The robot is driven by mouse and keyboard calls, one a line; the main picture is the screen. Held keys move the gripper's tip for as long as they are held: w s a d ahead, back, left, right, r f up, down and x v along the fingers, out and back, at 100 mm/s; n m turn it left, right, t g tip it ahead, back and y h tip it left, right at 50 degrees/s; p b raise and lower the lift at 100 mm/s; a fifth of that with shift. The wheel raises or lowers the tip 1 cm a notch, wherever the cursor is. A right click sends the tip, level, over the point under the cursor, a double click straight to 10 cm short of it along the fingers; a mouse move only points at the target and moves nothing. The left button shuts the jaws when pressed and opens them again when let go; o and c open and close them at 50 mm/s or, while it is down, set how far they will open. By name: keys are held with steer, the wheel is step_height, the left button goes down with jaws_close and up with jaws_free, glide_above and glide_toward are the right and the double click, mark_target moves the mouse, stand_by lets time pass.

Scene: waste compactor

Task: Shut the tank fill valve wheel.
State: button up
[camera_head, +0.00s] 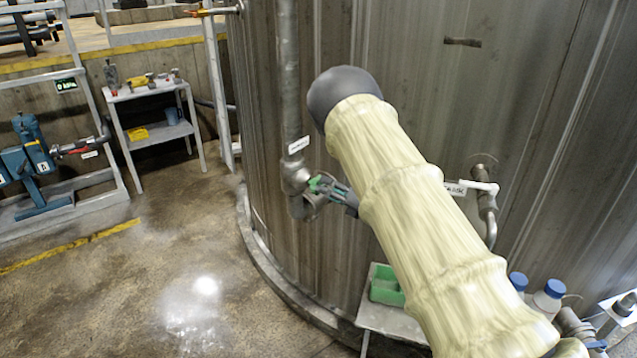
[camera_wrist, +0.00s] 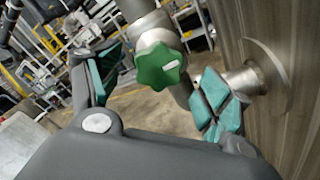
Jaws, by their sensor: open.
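The tank fill valve wheel (camera_wrist: 161,68) is a green lobed knob with a white mark, on a grey metal valve body in the wrist view. In the head view only a small green part of the wheel (camera_head: 317,184) shows, on the pipe beside the tank. My gripper (camera_wrist: 155,85) is open, with teal-padded fingers to the left and right of the wheel. A gap shows between the left finger and the wheel; whether the right finger touches it I cannot tell. In the head view my gripper (camera_head: 334,190) is at the valve, partly hidden by my arm.
The large metal tank (camera_head: 270,120) stands close behind the valve, with a vertical pipe (camera_head: 289,80) along it. Another pipe fitting (camera_head: 487,195) and a small table with a green tray (camera_head: 386,285) are to the right. Open floor (camera_head: 170,270) lies left.

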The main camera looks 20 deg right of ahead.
steer(key=shift+p+x, duration=0.55)
steer(key=shift+x, duration=1.75)
steer(key=c, duration=1)
